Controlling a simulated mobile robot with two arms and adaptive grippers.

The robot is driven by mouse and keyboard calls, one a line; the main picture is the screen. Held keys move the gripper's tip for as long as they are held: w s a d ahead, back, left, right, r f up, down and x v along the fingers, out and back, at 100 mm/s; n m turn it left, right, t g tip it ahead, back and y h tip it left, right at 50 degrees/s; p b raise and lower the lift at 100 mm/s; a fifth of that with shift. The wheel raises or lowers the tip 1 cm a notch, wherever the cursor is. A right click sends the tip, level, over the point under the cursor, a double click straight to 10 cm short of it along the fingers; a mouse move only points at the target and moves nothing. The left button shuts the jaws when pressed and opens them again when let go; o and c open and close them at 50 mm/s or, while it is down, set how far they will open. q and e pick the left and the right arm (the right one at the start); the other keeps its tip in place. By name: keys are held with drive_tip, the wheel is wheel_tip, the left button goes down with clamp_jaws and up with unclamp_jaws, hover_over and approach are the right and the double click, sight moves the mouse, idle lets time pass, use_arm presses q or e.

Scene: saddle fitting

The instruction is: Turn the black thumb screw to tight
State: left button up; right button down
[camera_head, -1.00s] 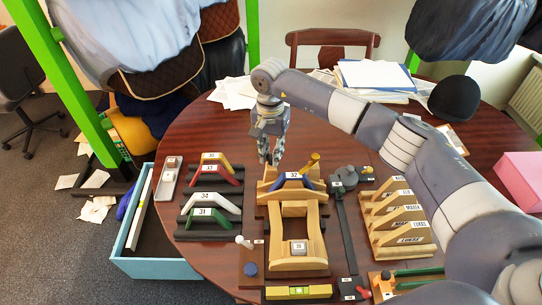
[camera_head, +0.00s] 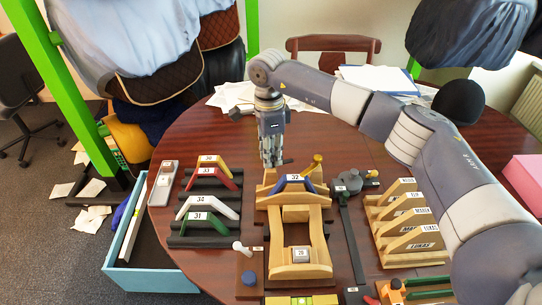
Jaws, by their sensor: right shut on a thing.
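My right gripper (camera_head: 272,164) points straight down at the back of the wooden saddle tree (camera_head: 318,222), just behind the blue arch labelled 32 (camera_head: 295,179). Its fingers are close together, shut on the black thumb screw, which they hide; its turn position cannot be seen. A yellow-tipped peg (camera_head: 317,160) leans up just right of the fingers. My left gripper is not in view.
Yellow, red, white and green arches (camera_head: 209,220) stand to the left. A grey round tool (camera_head: 350,182) and a rack of labelled wooden wedges (camera_head: 403,257) are to the right. A blue open box (camera_head: 150,280) is at the table's left edge.

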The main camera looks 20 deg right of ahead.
drive_tip(key=m+b, duration=0.1)
drive_tip(key=m, duration=0.4)
drive_tip(key=shift+w+r+m, duration=0.1)
drive_tip(key=shift+m, duration=0.2)
drive_tip(key=m, duration=0.6)
drive_tip(key=shift+b, duration=0.3)
drive_tip(key=c, duration=1.4)
unclamp_jaws()
drive_tip(key=r, duration=1.2)
drive_tip(key=shift+w, duration=0.3)
